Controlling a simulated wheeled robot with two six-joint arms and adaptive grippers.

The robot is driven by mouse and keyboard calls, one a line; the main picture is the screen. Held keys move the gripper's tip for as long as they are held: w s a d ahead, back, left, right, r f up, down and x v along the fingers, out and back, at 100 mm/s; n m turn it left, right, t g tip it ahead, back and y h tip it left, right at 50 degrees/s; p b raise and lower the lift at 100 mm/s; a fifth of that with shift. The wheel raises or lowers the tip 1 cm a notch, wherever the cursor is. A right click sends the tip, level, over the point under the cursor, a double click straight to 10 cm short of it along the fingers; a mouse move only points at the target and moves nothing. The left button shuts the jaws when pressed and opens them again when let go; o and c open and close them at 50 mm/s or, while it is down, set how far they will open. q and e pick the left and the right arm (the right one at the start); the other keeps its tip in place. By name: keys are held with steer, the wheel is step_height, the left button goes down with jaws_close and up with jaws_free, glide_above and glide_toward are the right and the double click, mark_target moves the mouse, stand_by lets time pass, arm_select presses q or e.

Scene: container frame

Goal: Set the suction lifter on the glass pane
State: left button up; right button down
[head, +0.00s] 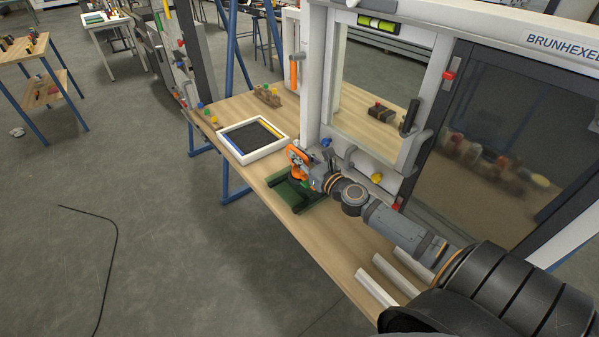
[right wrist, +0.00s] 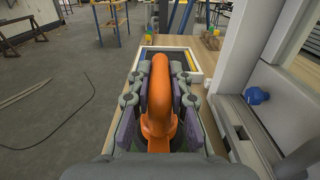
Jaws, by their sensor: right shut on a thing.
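The suction lifter (head: 297,153) is orange. My right gripper (head: 302,163) is shut on it, above the green holder (head: 283,194) on the bench. In the right wrist view the lifter's orange handle (right wrist: 159,90) stands between the two fingers of my right gripper (right wrist: 158,85). Its underside is hidden. A clear pane (head: 380,75) appears to fill the light-framed opening to the right of the lifter. The lifter looks apart from it, though I cannot tell the gap. My left gripper is not in view.
A white-rimmed tray (head: 281,139) with a dark inside lies on the wooden bench (head: 330,240) beyond the holder. The light window frame (head: 312,70) rises close on the right. Pale strips (head: 375,288) lie near the front. A dark panel (head: 520,130) stands further right.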

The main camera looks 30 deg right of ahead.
steer(key=shift+w+d+f, duration=0.25)
steer(key=shift+w+f, duration=0.15)
steer(key=shift+f, duration=0.3)
steer(key=shift+w+d+f, duration=0.1)
steer(key=shift+w+d, duration=0.05)
steer(key=shift+w, duration=0.05)
steer(key=shift+f+b, duration=0.15)
steer(key=shift+b, duration=0.25)
steer(key=f+b, duration=0.4)
steer(key=shift+w+d, duration=0.15)
steer(key=shift+w, duration=0.1)
steer(key=shift+r, duration=0.2)
steer(key=shift+f, duration=0.15)
steer(key=c, duration=1.2)
jaws_free()
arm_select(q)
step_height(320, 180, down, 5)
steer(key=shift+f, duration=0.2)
